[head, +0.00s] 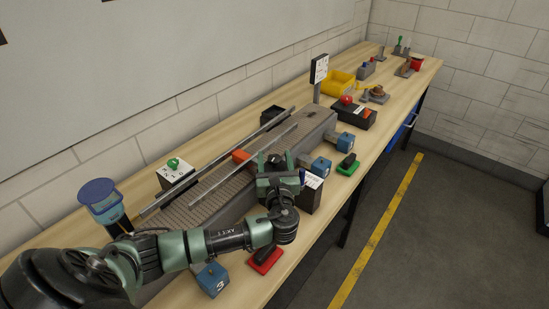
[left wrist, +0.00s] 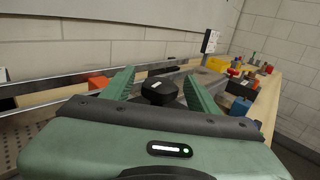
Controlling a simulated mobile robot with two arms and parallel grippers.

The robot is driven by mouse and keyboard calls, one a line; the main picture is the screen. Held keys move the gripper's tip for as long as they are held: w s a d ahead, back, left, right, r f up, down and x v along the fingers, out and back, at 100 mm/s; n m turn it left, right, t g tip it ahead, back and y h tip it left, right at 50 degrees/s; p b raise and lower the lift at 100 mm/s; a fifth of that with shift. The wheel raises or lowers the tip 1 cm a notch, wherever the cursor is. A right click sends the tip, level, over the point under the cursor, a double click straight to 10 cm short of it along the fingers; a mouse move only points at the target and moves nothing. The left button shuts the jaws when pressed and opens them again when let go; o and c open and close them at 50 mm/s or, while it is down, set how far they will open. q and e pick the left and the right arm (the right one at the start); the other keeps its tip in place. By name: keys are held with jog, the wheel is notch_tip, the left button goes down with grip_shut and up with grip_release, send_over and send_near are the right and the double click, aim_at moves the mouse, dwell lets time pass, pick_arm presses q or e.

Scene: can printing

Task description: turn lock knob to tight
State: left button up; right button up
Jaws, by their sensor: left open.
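A black knob (left wrist: 160,92) with a small white mark on its near face stands between my left gripper's fingers in the left wrist view; I take it to be the lock knob. It shows as a small dark shape (head: 275,160) in the head view, partly hidden by the gripper. My left gripper (head: 278,162) is open over the conveyor's near side. Its two green fingers (left wrist: 158,78) flank the knob with visible gaps, and I see no contact. The knob's tight marking cannot be read. My right gripper is not in view.
Two metal rails (head: 216,162) run along the conveyor (head: 205,205), with an orange block (head: 240,156) by them. A black box with a white label (head: 313,182) stands right beside the gripper. Blue blocks (head: 321,166), a green-based stamp (head: 348,164) and a red-based one (head: 265,260) line the front edge.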

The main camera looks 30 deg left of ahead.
pick_arm(q)
grip_shut()
